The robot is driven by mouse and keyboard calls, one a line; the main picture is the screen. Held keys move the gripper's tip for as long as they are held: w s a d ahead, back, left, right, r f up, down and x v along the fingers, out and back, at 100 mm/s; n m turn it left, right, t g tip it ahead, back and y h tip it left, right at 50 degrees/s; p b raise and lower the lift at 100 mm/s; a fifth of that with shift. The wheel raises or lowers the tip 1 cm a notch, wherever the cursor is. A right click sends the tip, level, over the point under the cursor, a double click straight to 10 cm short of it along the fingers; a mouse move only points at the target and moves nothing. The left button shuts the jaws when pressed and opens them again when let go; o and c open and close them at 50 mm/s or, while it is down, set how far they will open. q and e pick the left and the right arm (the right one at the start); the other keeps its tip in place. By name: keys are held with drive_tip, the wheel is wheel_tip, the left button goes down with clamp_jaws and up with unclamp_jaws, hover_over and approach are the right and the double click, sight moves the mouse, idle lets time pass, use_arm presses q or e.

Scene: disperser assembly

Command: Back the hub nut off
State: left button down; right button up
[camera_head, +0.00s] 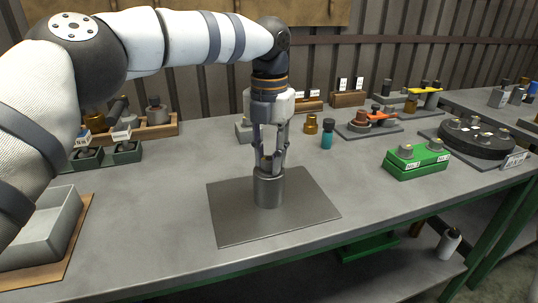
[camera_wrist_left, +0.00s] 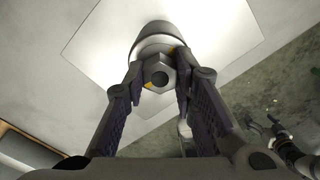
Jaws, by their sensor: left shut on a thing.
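The hub is an upright grey metal cylinder (camera_head: 268,190) on a thin grey plate (camera_head: 230,222) in the middle of the bench. In the left wrist view the hub nut (camera_wrist_left: 159,75) is a grey hexagonal piece with a dark round centre and yellowish patches beside it, over the hub (camera_wrist_left: 150,36). My left gripper (camera_head: 268,160) points straight down above the hub. Its fingers (camera_wrist_left: 159,80) are shut on the nut from both sides. In the head view the fingers partly hide the nut. A dark jointed part at the wrist view's lower right seems to be my right arm; its jaws are unclear.
A grey open bin (camera_head: 60,230) stands at the left front. A green block (camera_head: 417,163) and a dark round fixture (camera_head: 476,138) stand to the right. A teal bottle (camera_head: 327,138) and brass piece (camera_head: 310,124) stand behind the plate.

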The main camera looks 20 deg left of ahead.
sight(269, 160)
idle(0.5)
use_arm(q)
drive_tip(key=c, duration=1.3)
unclamp_jaws()
wheel_tip(269, 160, up, 12)
drive_tip(key=shift+r, duration=0.1)
